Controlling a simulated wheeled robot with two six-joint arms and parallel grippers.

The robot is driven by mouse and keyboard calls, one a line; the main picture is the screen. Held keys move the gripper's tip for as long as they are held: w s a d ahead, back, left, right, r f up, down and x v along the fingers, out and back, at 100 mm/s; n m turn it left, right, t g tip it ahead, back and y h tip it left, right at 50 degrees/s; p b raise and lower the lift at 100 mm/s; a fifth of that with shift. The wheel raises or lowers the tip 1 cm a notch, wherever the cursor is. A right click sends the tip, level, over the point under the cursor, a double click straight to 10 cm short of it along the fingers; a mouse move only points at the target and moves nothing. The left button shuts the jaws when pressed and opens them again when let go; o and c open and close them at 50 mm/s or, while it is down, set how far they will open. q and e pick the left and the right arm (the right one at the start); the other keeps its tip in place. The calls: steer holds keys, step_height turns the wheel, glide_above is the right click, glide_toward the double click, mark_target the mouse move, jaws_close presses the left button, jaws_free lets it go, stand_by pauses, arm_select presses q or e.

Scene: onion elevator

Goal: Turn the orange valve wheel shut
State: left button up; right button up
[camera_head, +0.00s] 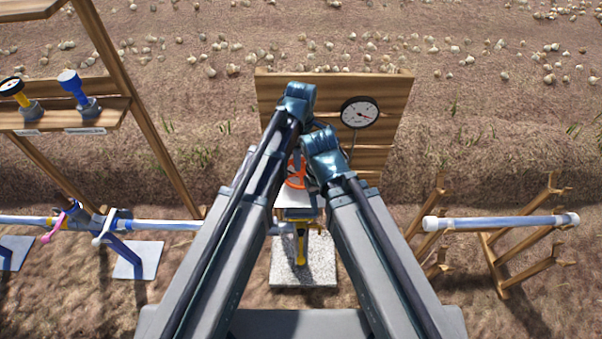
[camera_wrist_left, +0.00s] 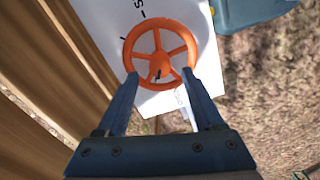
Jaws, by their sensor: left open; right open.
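The orange valve wheel (camera_head: 296,178) sits on a white panel in front of the wooden board, partly covered by my arms in the head view. In the left wrist view the whole spoked wheel (camera_wrist_left: 157,42) shows, with a dark mark near its lower rim. My left gripper (camera_wrist_left: 160,74) is open, its fingertips at either side of the wheel's near rim; I cannot tell whether they touch it. My right gripper (camera_head: 322,145) is open close beside the left wrist, above and right of the wheel. Its fingers are mostly hidden in the head view.
A dial gauge (camera_head: 359,112) is on the wooden board (camera_head: 390,95) just right of my wrists. A wooden shelf (camera_head: 60,115) with a blue-topped part (camera_head: 75,84) stands left. A white pipe (camera_head: 500,222) rests on wooden racks at right. A gravel slab (camera_head: 318,262) lies below.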

arm_select(q)
step_height(320, 180, down, 5)
steer(key=b, duration=0.4)
steer(key=shift+f, duration=0.1)
jaws_close()
